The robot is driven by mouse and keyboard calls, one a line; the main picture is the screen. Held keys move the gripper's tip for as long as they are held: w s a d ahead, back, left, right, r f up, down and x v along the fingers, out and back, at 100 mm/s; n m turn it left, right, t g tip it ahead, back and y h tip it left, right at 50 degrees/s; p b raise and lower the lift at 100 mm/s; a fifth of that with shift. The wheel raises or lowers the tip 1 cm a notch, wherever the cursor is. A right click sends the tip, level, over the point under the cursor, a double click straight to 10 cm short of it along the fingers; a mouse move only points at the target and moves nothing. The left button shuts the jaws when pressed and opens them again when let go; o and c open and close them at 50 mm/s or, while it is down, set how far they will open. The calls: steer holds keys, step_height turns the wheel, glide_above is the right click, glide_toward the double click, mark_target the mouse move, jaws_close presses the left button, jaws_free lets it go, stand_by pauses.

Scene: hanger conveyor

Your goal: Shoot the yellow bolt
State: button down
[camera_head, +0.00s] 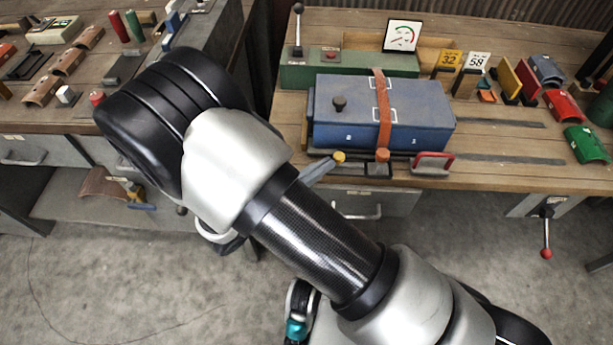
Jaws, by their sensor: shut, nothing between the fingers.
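A yellow knob (340,157) shows at the front edge of the right workbench, beside a slanted grey lever, just left of an orange-brown knob (382,155). I take the yellow knob for the yellow bolt's handle; its slide cannot be made out. My arm (320,240) crosses the picture from lower right to upper left, in front of the left part of the bench edge. My gripper's fingers cannot be seen. A small dark part with a teal band below the arm is too unclear to name.
A blue box (380,110) with a brown strap stands behind the knobs. A red handle (433,162) is to their right. A green box (350,65) with a black lever stands behind. Several coloured blocks lie at right. The left bench (60,110) holds many parts.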

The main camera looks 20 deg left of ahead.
mark_target(347, 167)
steer(key=shift+w+d, duration=0.2)
steer(key=shift+w, duration=0.15)
steer(key=shift+w+d+p, duration=0.15)
steer(key=shift+w+d, duration=0.05)
steer(key=shift+d, duration=0.65)
steer(key=shift+w+d+p, duration=0.1)
steer(key=shift+w+d, duration=0.05)
steer(key=shift+d, duration=0.65)
steer(key=shift+w+d+p, duration=0.15)
steer(key=shift+w+d, duration=0.05)
steer(key=shift+d, duration=0.65)
